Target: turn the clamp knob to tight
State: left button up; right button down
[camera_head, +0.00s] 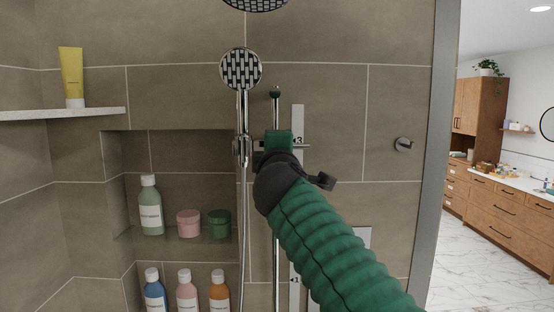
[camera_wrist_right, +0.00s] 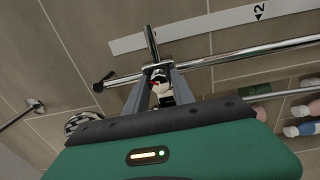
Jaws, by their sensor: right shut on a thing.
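The clamp knob (camera_wrist_right: 160,80) is small, pale and dark with a red mark, and sits on the clamp of a chrome rail (camera_wrist_right: 250,50). My right gripper (camera_wrist_right: 160,88) is shut on it, one finger on each side. In the head view my right gripper (camera_head: 278,141) reaches the rail from the lower right and hides the knob. A thin metal pointer (camera_head: 302,145) juts right from the clamp to the mark 3 on a white scale strip (camera_head: 298,118). The knob's turn angle is hard to tell. My left gripper is not in view.
A hand shower (camera_head: 241,70) and its hose hang just left of the rail. A niche (camera_head: 180,145) with bottles and jars lies farther left. A wall hook (camera_head: 403,144) is to the right. A yellow tube (camera_head: 72,78) stands on the corner shelf (camera_head: 60,114).

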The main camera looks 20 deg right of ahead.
jog(key=shift+s+r+m+b, duration=0.1)
jog(key=shift+r+m+b, duration=0.25)
jog(key=shift+m, duration=0.65)
jog(key=c, duration=1.1)
grip_release()
jog(key=shift+o, duration=0.2)
jog(key=shift+a+f, duration=0.1)
jog(key=shift+a, duration=0.05)
jog(key=shift+s+a+f, duration=0.1)
jog(key=shift+f, duration=0.05)
jog(key=b+v, duration=0.7)
jog(key=v, duration=0.9)
jog(key=shift+s, duration=0.3)
jog(key=shift+a+f, duration=0.1)
jog(key=shift+f, duration=0.05)
